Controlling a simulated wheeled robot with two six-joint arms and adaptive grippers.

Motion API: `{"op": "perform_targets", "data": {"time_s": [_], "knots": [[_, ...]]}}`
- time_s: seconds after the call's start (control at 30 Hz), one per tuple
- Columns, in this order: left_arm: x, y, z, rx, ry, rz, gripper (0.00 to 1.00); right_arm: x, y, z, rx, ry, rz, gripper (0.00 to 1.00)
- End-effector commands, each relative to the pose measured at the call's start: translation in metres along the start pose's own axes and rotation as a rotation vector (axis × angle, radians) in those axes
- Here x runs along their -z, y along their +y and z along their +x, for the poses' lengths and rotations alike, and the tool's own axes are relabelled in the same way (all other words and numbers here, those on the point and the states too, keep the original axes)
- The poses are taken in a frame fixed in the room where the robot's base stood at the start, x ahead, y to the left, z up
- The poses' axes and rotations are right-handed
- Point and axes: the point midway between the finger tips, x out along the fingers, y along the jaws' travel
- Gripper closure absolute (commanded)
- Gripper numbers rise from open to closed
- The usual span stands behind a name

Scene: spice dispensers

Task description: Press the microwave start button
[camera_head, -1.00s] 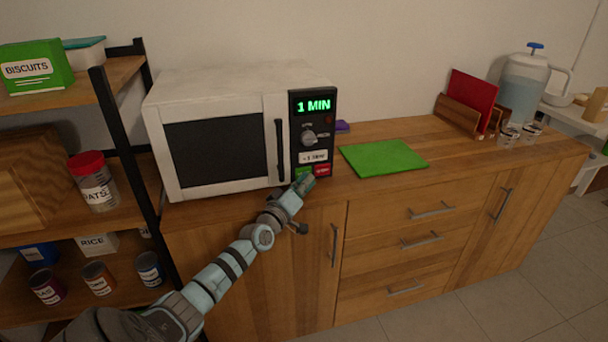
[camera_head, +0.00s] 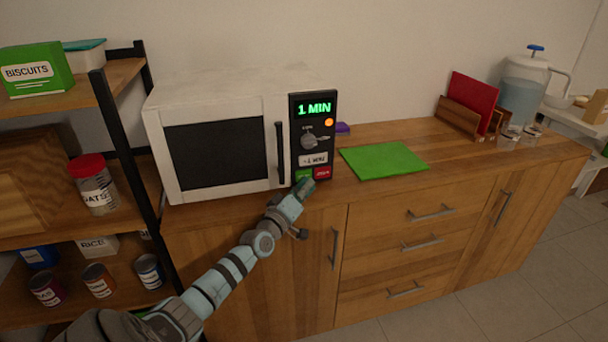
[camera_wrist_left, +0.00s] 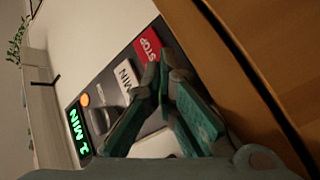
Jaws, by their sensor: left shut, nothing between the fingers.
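The white microwave (camera_head: 215,90) stands on the wooden counter, its door shut. Its dark panel shows a green "1 MIN" display (camera_head: 314,108), a lit orange light (camera_head: 329,122), a knob (camera_head: 309,141) and a "+1 MIN" button (camera_head: 313,159). The green start button (camera_head: 303,174) is low on the panel, left of the red stop button (camera_head: 322,172). My left gripper (camera_head: 304,185) is shut and empty, its tips right at the green button; I cannot tell whether they touch. In the left wrist view the fingers (camera_wrist_left: 158,85) hide the green button, beside the red STOP button (camera_wrist_left: 148,45).
A green board (camera_head: 384,159) lies on the counter to the right of the microwave. A shelf (camera_head: 122,140) with jars and tins stands to the left. A red book or board in a holder (camera_head: 472,103) and a water dispenser (camera_head: 524,85) are farther right.

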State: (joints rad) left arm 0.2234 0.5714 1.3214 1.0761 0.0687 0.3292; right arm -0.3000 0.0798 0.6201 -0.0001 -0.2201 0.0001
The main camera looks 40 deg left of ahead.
Motion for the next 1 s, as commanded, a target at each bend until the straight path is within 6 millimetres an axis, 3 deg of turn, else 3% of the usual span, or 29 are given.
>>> {"op": "perform_targets", "data": {"time_s": [0.4,0.8,1.0], "knots": [[-0.005,0.002,-0.004,0.001,-0.004,-0.004,1.0,0.001,0.0,-0.005,0.0,0.0,0.0,0.6],[-0.022,0.023,-0.03,0.001,-0.003,-0.005,1.0,0.004,0.003,-0.04,0.0,0.0,0.0,0.6],[-0.029,0.028,-0.039,0.0,-0.002,-0.004,1.0,0.004,0.004,-0.046,0.0,0.0,0.0,0.6]]}}
